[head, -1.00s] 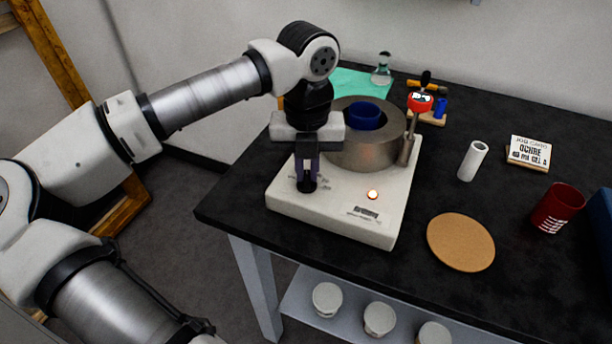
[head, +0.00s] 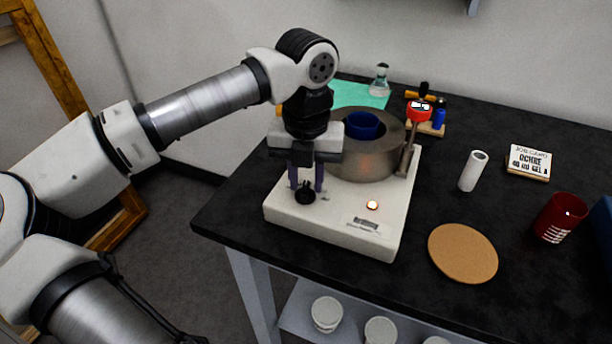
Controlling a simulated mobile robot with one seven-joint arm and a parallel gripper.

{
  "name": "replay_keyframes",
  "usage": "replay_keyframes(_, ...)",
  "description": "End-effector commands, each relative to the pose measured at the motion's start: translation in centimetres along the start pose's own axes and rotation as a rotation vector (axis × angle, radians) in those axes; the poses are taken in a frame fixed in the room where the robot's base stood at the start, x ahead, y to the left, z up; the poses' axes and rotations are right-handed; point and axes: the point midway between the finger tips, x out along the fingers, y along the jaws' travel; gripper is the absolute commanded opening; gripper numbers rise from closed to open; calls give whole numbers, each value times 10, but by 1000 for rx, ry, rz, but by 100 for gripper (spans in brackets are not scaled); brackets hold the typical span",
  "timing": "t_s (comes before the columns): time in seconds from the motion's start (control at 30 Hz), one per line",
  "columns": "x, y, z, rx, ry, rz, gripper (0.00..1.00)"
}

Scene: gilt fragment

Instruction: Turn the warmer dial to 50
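The warmer (head: 285,215) is a pale box-shaped base on the black table, with a round grey-brown metal pot holder on top. Its black dial (head: 305,194) sits at the front left of the base's top. My gripper (head: 306,186) points down at the dial. Its two purple fingers are apart, one toward each side of the dial, with a gap that looks slightly wider than the dial; contact is not clear. An orange light (head: 372,205) glows on the base.
A blue pot (head: 361,125) sits in the metal holder, close behind my gripper. To the right are a white tube (head: 473,171), a cork disc (head: 462,253), a red cup (head: 560,217) and a card (head: 529,162). The table's front left edge is clear.

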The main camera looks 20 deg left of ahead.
Motion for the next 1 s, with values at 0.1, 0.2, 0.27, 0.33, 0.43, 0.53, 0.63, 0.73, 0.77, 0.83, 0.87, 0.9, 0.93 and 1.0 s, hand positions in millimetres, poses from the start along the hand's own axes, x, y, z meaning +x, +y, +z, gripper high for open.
replay_keyframes(0.1, 0, 0, 0, 0, 2, 0, 33)
replay_keyframes(0.2, 1, 0, -1, 0, 3, 1, 33)
replay_keyframes(0.27, 1, 0, -1, 0, 3, 1, 33)
replay_keyframes(0.33, -2, 0, -1, 0, 3, 1, 33)
replay_keyframes(0.43, -12, 0, -1, 0, 3, 1, 33)
replay_keyframes(0.53, -31, 0, 0, -1, 1, 1, 33)
replay_keyframes(0.63, -56, 0, 0, -1, 1, 1, 33)
replay_keyframes(0.73, -80, 0, 0, 0, 1, 2, 33)
replay_keyframes(0.77, -86, 0, 0, 0, 1, 2, 33)
replay_keyframes(0.83, -101, 0, 0, 0, 2, 1, 33)
replay_keyframes(0.87, -106, 0, 0, 0, 2, 1, 33)
replay_keyframes(0.9, -113, 0, 0, 0, 2, 2, 33)
replay_keyframes(0.93, -118, 0, 0, 0, 2, 1, 33)
replay_keyframes(1.0, -126, 0, 0, 0, 1, 1, 33)
